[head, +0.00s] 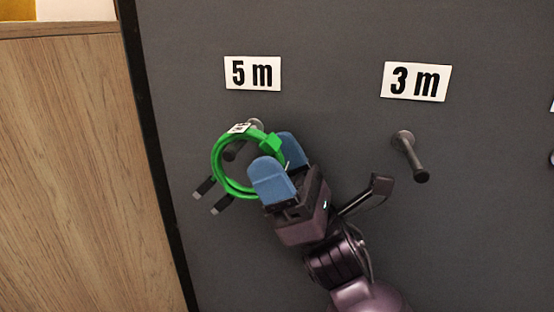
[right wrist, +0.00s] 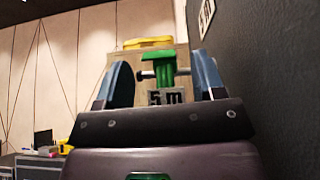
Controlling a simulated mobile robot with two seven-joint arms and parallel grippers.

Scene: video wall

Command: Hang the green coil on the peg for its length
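The green coil (head: 216,163) is at the peg (head: 233,150) under the "5 m" sign (head: 252,73). The peg's tip shows inside the ring; in the right wrist view the tip (right wrist: 145,74) sticks out left of the coil (right wrist: 157,62), so the peg appears to pass through it. The coil's tag (right wrist: 166,97) reads "5 m". Two dark plugs hang at its lower left. My right gripper (head: 282,166) has its blue fingers parted on either side of the coil's right part, with gaps beside the green band. Whether the coil rests on the peg is unclear. My left gripper is out of view.
An empty peg (head: 411,157) stands under the "3 m" sign (head: 416,81), right of my right gripper. The grey board's left edge meets a wooden panel (head: 75,170). The board below the coil is clear.

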